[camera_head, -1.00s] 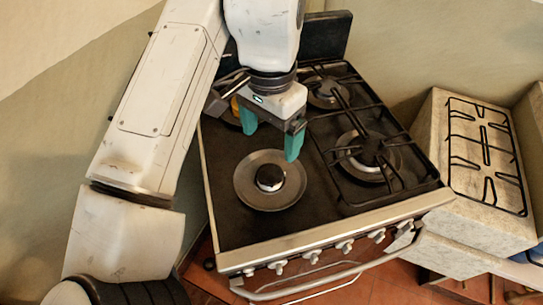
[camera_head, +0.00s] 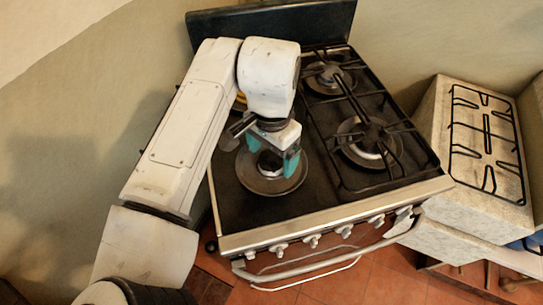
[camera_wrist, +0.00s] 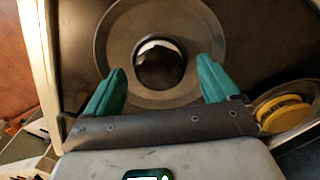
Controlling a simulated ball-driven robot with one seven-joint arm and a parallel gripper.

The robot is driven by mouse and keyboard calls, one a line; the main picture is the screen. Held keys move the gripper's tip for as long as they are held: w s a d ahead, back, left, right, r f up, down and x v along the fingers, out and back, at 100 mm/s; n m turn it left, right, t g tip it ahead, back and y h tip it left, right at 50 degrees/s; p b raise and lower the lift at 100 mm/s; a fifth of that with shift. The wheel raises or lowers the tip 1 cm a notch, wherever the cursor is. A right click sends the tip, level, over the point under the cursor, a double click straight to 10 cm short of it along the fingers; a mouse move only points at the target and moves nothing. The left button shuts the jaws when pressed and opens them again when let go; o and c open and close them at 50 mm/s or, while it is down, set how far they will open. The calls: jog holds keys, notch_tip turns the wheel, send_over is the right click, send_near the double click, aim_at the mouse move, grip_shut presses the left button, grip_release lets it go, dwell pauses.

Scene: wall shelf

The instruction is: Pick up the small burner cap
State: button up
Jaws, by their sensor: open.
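The small burner cap (camera_wrist: 160,66) is a glossy black disc at the centre of a round grey burner plate (camera_wrist: 112,45) in the wrist view. In the head view the plate (camera_head: 262,187) sits at the front left of the stove, and my arm's end partly hides the cap. My gripper (camera_head: 273,158) is low over this burner. Its teal fingers are open, and in the wrist view the fingertips (camera_wrist: 161,68) stand on either side of the cap with gaps. I cannot tell their exact height above the plate.
A black grate (camera_head: 393,135) covers the right-hand burners, close to my gripper. A yellow ring (camera_wrist: 285,113) lies in a round dish at the right of the wrist view. Another grate (camera_head: 487,140) lies on the stone counter (camera_head: 441,150). Knobs and a handle line the stove front.

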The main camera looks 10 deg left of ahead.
jog(key=c, duration=1.1)
jog(key=shift+r, duration=0.1)
jog(key=shift+c, duration=0.2)
